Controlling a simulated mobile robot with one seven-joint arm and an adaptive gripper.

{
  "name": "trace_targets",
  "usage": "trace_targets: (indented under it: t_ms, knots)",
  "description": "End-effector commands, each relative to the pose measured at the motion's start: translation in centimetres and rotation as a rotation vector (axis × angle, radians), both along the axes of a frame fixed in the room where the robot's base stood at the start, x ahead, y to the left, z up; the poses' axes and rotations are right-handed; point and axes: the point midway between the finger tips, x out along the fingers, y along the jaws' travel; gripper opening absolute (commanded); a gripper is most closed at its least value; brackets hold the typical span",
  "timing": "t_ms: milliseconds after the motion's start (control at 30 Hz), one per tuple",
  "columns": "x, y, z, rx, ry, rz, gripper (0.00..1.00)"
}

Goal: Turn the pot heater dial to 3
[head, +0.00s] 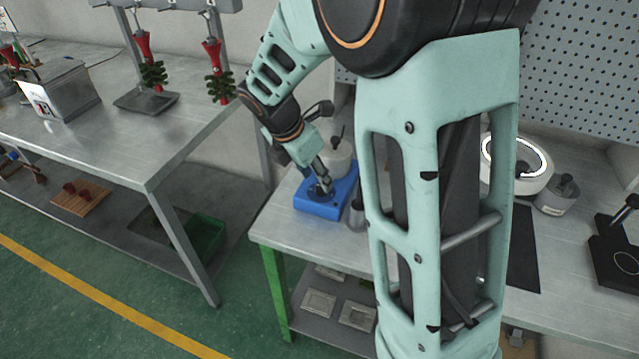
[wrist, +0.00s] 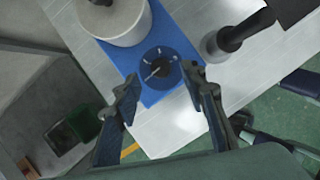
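The pot heater is a blue box (head: 312,209) on the near left corner of the right-hand bench; it also shows in the wrist view (wrist: 151,97). Its round black dial (wrist: 155,69) faces the wrist camera, with light marks around it; I cannot read the number at the pointer. A pale pot (wrist: 112,20) sits on the heater behind the dial. My gripper (wrist: 162,82) is open, with one finger on each side of the dial in the picture. In the head view my gripper (head: 323,181) is over the heater's front part. I cannot tell whether the fingers touch the dial.
A metal container with a black handle (wrist: 222,43) stands close beside the heater on the right. The bench (head: 268,226) has its edge just left of the heater. A white ring-shaped device (head: 516,166) stands farther right. Another bench (head: 140,160) is at left, across a gap.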

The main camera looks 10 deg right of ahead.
Motion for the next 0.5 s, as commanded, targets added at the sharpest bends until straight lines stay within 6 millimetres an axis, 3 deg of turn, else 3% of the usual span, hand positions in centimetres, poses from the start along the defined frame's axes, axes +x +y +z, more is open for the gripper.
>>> trace_targets:
  t_ms: [200, 500]
  knots:
    - [0.6, -1.0, -2.9, 0.000, 0.000, -0.001, 0.39]
    - [0.8, -1.2, -3.6, 0.001, -0.001, -0.001, 0.39]
